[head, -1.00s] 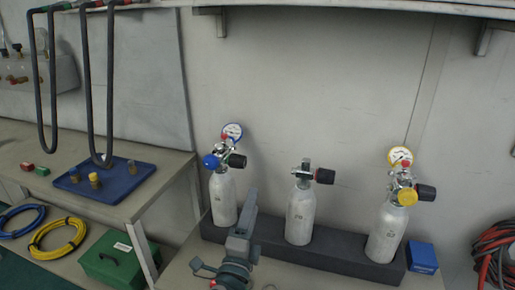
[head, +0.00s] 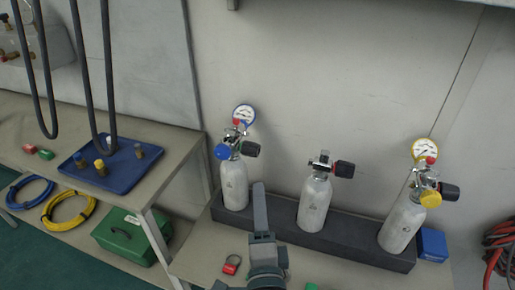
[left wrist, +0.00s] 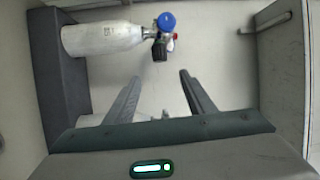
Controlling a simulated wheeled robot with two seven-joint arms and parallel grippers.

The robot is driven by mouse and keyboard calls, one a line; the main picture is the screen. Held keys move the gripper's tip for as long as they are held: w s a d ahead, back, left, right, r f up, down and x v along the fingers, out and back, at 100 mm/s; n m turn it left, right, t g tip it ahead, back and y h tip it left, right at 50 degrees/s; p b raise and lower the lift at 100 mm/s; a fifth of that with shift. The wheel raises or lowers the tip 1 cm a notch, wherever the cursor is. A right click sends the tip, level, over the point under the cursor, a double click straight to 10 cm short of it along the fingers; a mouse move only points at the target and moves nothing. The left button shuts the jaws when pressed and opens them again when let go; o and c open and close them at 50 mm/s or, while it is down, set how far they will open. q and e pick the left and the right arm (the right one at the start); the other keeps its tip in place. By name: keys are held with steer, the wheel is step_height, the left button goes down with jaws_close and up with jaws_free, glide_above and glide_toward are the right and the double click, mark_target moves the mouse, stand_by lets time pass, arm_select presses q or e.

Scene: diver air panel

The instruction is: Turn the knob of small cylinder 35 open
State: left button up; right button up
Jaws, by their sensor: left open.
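Three small white cylinders stand upright in a dark rack (head: 340,238): left (head: 235,188), middle (head: 314,202) and right (head: 402,222). Their numbers are too small to read, so I cannot tell which is 35. The left one carries a blue cap and gauge, the right one a yellow cap and gauge. My left gripper (head: 260,188) is between the left and middle cylinders, touching neither visibly. In the left wrist view its fingers (left wrist: 161,88) are open and empty; the left cylinder (left wrist: 100,39) lies beyond them.
A blue tray (head: 125,183) with small fittings is on the left bench, hoses hanging above. A red-and-black item (head: 232,264) lies on the near table. A blue box (head: 432,244) stands right of the rack. The wall is close behind the cylinders.

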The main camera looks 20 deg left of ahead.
mark_target(256, 156)
arm_select(q)
steer(key=shift+w, duration=0.1)
steer(key=p+x, duration=0.3)
steer(key=x, duration=1.4)
steer(key=shift+w+a, duration=0.15)
arm_select(e)
steer(key=w+a+r+t, duration=0.2)
steer(key=a, duration=0.1)
steer(key=shift+w+r+y, duration=0.15)
steer(key=shift+r+y, duration=0.1)
steer(key=shift+y, duration=0.15)
arm_select(q)
steer(key=shift+c, duration=0.6)
steer(key=c, duration=1)
arm_select(e)
steer(key=shift+f, duration=0.1)
